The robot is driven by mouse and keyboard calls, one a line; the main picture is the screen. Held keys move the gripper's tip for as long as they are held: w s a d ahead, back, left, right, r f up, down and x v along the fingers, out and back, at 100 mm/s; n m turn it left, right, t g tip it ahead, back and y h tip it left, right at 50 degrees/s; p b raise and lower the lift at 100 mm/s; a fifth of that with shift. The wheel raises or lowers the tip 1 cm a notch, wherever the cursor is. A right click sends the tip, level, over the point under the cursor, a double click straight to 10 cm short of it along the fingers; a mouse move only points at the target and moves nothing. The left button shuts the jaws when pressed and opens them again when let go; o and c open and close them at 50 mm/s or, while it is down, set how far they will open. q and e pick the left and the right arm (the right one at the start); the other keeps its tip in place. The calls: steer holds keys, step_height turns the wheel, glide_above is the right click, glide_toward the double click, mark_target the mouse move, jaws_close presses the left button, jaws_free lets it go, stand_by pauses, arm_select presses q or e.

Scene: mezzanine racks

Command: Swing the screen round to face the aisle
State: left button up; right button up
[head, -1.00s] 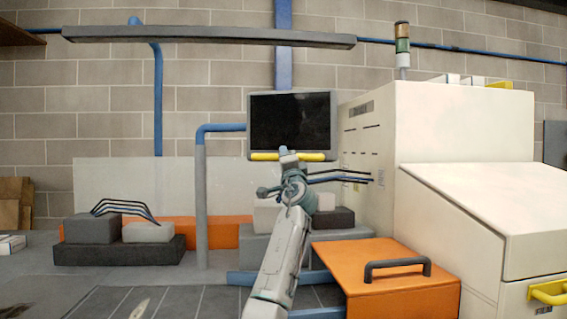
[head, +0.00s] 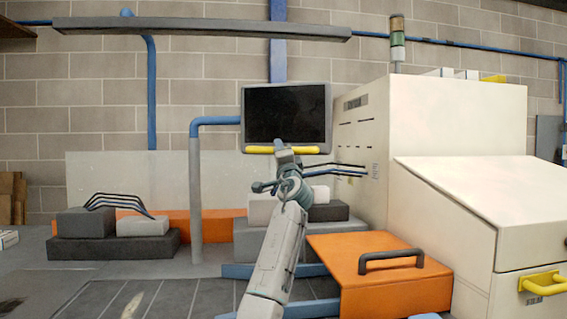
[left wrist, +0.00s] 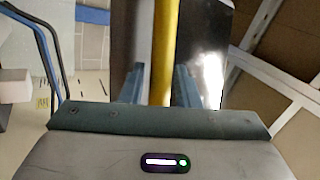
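The screen (head: 287,112) is a dark panel in a grey frame, carried on a blue and grey post (head: 195,190). A yellow handle bar (head: 305,150) runs along its lower edge. The screen's dark face is turned towards me. My left gripper (head: 279,147) reaches up to the middle of the bar and overlaps it. In the left wrist view the yellow bar (left wrist: 164,45) runs between the two fingers (left wrist: 159,85), with a narrow gap on its left side, so the fingers look open around it. My right gripper is not in view.
A large cream machine (head: 455,130) stands close on the right, with a signal lamp (head: 397,40) on top. An orange box (head: 385,270) with a dark handle is below. Grey blocks (head: 110,245) sit at left. Thin dark rods stick out from the machine near my left wrist.

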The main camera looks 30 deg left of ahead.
arm_select(q)
steer(key=b+v, duration=0.1)
steer(key=v, duration=0.9)
steer(key=shift+w, duration=0.1)
